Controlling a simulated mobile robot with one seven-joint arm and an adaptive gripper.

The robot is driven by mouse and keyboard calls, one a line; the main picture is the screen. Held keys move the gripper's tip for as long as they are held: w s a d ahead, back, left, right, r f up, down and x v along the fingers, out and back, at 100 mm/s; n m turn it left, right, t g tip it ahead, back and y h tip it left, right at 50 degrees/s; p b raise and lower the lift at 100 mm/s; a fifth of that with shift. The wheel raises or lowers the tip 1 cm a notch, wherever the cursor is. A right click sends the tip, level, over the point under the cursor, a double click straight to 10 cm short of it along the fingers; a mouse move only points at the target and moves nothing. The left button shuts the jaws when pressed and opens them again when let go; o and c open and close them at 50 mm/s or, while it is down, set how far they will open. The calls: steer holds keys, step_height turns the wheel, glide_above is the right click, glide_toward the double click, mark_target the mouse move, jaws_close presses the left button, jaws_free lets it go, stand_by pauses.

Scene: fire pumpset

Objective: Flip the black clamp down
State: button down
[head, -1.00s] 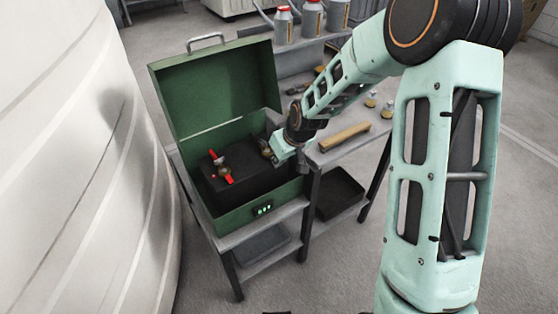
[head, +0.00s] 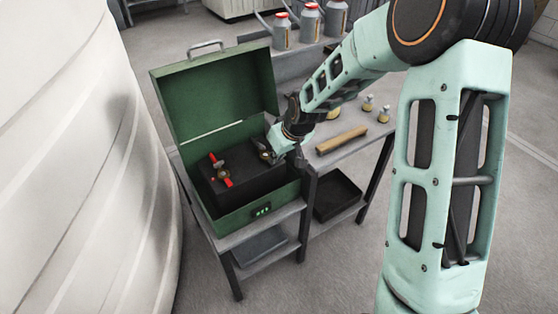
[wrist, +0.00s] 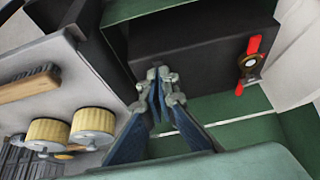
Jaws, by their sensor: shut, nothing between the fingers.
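A black block (head: 250,178) sits inside an open green box (head: 215,98); it also shows in the wrist view (wrist: 200,45). A small brass and dark fitting (head: 263,150) stands at the block's right end, beside my gripper (head: 274,157). I cannot tell for sure whether this fitting carries the black clamp. In the wrist view my gripper (wrist: 162,82) has its blue-padded fingers together with nothing between them, in front of the block. The fingers hide what lies directly behind them, and contact cannot be told.
A red-handled brass valve (head: 221,172) stands on the block. The raised box lid is behind. A wooden brush (head: 342,140) and small brass-coloured parts lie on the bench to the right. A big white tank (head: 80,160) fills the left side.

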steer(key=s+d+r+p, duration=0.1)
steer(key=s+d+r, duration=0.1)
steer(key=s+d, duration=0.3)
steer(key=s, duration=0.2)
steer(key=shift+s, duration=0.3)
steer(key=shift+d, duration=0.1)
